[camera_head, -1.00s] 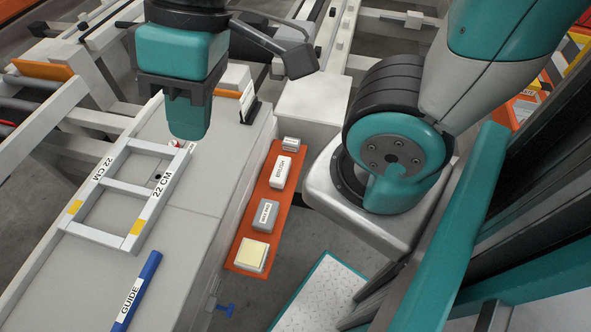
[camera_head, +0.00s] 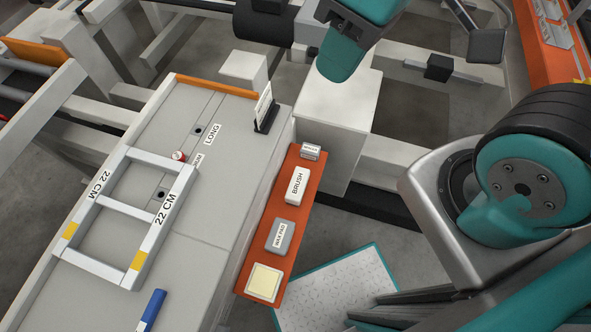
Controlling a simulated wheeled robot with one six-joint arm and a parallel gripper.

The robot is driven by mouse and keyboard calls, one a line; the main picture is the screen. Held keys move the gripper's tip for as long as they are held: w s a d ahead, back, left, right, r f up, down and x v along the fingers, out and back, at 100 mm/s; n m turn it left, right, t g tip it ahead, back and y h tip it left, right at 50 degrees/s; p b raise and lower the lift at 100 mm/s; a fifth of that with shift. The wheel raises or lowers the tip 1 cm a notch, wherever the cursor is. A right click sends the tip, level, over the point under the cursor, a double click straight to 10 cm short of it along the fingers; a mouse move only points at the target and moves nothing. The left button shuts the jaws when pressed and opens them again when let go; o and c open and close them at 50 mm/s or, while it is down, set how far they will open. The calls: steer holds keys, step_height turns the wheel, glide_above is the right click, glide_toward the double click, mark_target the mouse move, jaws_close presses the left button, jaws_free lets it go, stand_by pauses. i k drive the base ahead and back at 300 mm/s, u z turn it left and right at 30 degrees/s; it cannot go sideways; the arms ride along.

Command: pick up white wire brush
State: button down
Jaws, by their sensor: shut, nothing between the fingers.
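The white brush (camera_head: 297,186), a block labelled BRUSH, lies on the orange tray (camera_head: 258,221) beside the grey bench. It sits between a small grey block at the far end and a grey wax pad (camera_head: 281,236). Its bristles cannot be seen.
On the bench (camera_head: 190,244) lie a white 22 CM frame (camera_head: 105,202), a red-topped peg (camera_head: 178,156) and a blue guide (camera_head: 151,310). A yellow pad (camera_head: 264,282) lies at the tray's near end. A white box (camera_head: 330,113) stands beyond the tray.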

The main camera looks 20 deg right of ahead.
mark_target(294, 195)
steer(key=u, duration=2.4)
steer(key=k, duration=0.6)
steer(key=z, duration=1.1)
steer(key=k, duration=0.7)
steer(key=z, duration=0.15)
steer(key=i, duration=1.05)
steer(key=z, duration=0.45)
